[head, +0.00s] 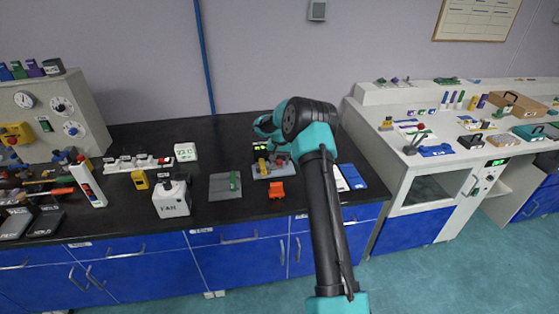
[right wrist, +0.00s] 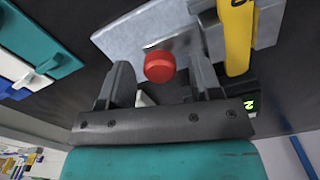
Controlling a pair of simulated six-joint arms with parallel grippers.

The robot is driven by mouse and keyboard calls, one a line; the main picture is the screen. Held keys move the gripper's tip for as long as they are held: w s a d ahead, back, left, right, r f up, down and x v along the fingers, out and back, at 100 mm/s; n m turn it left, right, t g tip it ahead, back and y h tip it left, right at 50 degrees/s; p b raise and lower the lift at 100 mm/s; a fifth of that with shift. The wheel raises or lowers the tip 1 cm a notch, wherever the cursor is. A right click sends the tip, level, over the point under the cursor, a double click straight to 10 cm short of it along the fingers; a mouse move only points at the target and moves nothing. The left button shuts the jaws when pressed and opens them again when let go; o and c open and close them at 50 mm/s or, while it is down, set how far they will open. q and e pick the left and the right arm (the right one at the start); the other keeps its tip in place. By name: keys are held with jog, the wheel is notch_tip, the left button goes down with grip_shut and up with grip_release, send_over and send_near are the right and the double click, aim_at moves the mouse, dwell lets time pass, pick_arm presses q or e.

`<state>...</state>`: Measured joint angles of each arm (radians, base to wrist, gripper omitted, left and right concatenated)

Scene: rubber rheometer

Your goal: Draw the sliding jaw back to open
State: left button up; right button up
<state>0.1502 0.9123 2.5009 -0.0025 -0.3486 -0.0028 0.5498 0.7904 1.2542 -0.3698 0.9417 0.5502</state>
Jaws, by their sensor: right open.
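In the right wrist view, a red round knob (right wrist: 159,67) stands out from a grey metal piece on the light grey base plate (right wrist: 133,40). A yellow lever (right wrist: 238,38) is mounted on a grey block beside it. I cannot tell which piece is the sliding jaw. My right gripper (head: 265,131) is open at the fixture. Its fingers (right wrist: 158,72) stand on either side of the red knob, with visible gaps. My left gripper is out of view.
A white box (head: 171,201) stands farther left. Bare bench lies behind the plate.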

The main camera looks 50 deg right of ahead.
jog(key=shift+c, duration=0.2)
grip_shut()
jog(key=shift+s+d, duration=0.95)
jog(key=shift+d, duration=0.3)
jog(key=shift+o, duration=0.2)
grip_release()
jog(key=shift+s+d, duration=0.1)
jog(key=shift+r, duration=0.6)
notch_tip(320, 180, up, 16)
jog(key=shift+r, duration=0.15)
